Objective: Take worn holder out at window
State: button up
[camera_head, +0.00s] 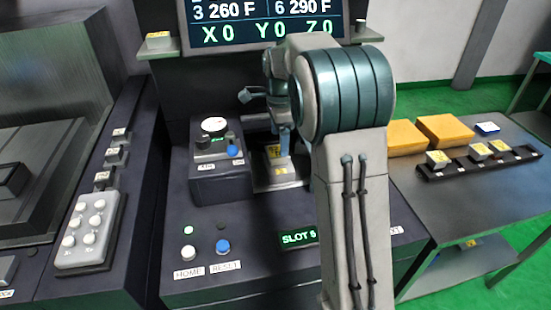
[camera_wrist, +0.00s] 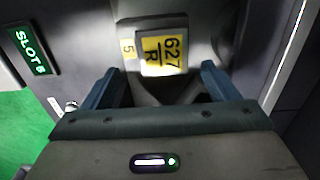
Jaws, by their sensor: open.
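A holder (camera_wrist: 163,52) with a yellow and white label reading "627 R" sits at the window in the wrist view. A smaller yellow label with "5" is beside it. In the head view the holder (camera_head: 276,153) shows as a yellow-labelled piece in the console recess, partly hidden by my arm. My gripper (camera_wrist: 162,82) is open, with one blue finger on each side just short of the holder's label. Nothing shows held. In the head view my gripper (camera_head: 282,130) is above the recess, mostly hidden by my wrist.
A lit "SLOT 5" display (camera_head: 298,237) is on the console front. A control box with knobs (camera_head: 218,160) stands left of the recess. On the right table (camera_head: 455,205) are a black rack (camera_head: 460,168) with yellow-labelled holders, and two yellow blocks (camera_head: 445,131). The table's front is clear.

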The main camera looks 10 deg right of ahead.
aim_at(277, 159)
jog(key=shift+w+d+f, duration=0.1)
jog(key=shift+f, duration=1.35)
jog(key=shift+w+d+f, duration=0.1)
jog(key=shift+f, duration=1.35)
jog(key=c, duration=1.3)
